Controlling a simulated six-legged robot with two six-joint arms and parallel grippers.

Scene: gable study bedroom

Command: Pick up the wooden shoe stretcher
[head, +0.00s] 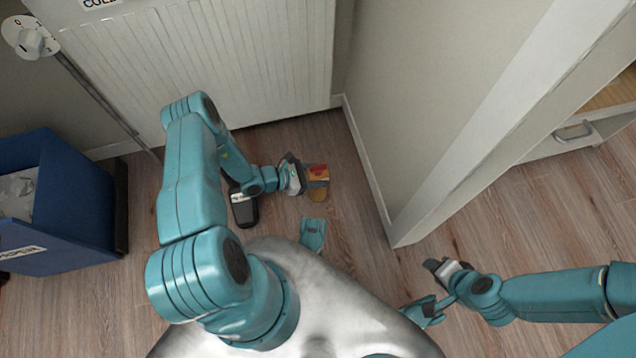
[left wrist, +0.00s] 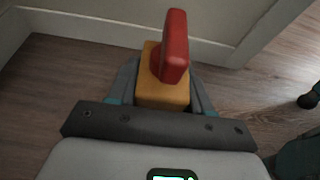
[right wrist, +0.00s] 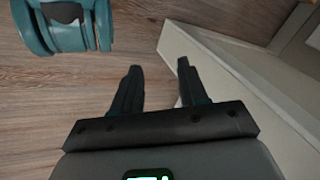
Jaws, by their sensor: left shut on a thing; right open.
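A black object (head: 243,210) lies on the floor under my left forearm. A white radiator (head: 240,60) stands behind, and a wall corner (head: 400,225) juts out at right. A blue bin (head: 60,215) stands at left.

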